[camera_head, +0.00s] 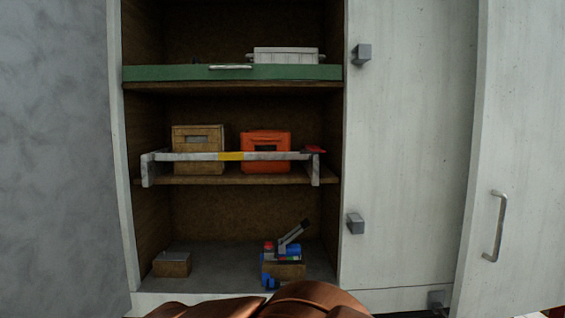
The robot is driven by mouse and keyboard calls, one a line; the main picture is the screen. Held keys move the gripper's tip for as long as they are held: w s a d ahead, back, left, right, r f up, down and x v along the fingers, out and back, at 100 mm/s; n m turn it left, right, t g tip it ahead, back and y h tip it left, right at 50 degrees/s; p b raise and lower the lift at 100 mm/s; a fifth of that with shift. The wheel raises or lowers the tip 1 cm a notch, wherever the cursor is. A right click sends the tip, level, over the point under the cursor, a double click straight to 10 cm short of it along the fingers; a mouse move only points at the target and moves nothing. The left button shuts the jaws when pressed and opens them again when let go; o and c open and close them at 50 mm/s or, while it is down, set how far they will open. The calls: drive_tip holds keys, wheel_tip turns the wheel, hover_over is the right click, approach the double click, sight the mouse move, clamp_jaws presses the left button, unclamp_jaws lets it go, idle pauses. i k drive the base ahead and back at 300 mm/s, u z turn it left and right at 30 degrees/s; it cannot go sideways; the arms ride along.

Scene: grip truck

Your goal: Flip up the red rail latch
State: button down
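The small red latch (315,149) sits at the right end of the rail on the middle shelf. It looks low and roughly level, but it is too small to tell its exact angle. The pale rail (195,157) runs across the shelf front, with a yellow band at its middle and a bracket at each end. It passes in front of a wooden crate (198,137) and an orange case (266,138). My gripper does not show. Copper-coloured rounded parts at the bottom edge look like my arm, well below the latch.
A green drawer or tray (180,73) and a grey case (285,56) are on the top shelf. A small box (172,264) and a blue and red device (284,256) with a raised lever are at the bottom. A pale door with a handle (497,225) stands at right.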

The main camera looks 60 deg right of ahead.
sight(309, 149)
drive_tip(key=k, duration=0.65)
drive_tip(key=z, duration=0.75)
drive_tip(key=i, duration=0.5)
